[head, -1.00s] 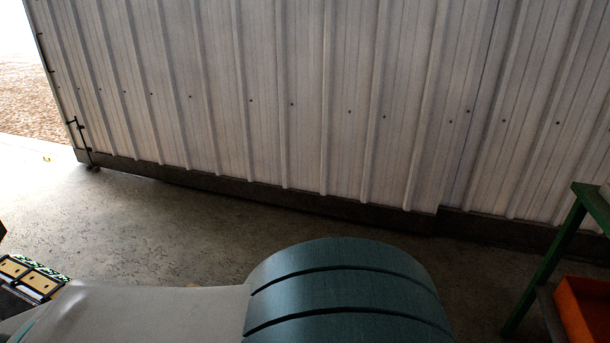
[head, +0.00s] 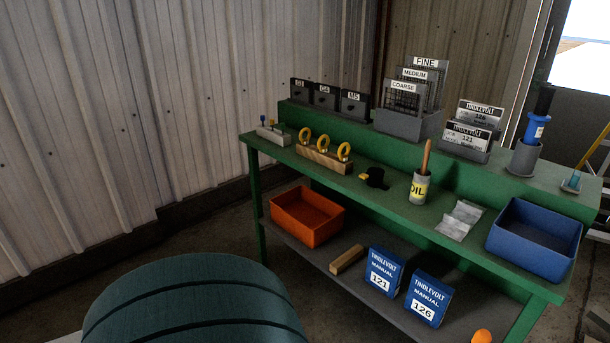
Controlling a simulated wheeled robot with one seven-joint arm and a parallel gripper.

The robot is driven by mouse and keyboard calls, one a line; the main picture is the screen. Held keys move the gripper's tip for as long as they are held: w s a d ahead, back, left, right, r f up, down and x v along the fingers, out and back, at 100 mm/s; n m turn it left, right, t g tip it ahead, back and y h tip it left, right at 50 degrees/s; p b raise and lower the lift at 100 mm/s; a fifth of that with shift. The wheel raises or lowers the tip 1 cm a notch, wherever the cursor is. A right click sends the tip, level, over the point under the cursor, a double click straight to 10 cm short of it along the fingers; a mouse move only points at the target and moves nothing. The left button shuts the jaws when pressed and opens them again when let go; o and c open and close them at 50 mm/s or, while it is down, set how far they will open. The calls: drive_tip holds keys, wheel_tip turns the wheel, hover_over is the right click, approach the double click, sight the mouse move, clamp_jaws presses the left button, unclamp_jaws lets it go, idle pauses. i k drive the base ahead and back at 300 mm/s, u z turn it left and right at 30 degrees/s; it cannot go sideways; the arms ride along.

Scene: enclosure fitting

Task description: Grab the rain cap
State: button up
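I cannot say for certain which thing is the rain cap. My gripper is not in view. Only a rounded teal link of my arm shows at the bottom left, well apart from the bench.
A corrugated wall stands left.

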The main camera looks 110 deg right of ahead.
sight(375, 182)
drive_tip(key=z, duration=3.95)
drive_tip(key=k, duration=0.6)
drive_tip(key=u, duration=0.7)
drive_tip(key=i, duration=2.35)
drive_tip(key=z, duration=1.6)
drive_tip(key=i, duration=0.75)
drive_tip(key=z, duration=0.8)
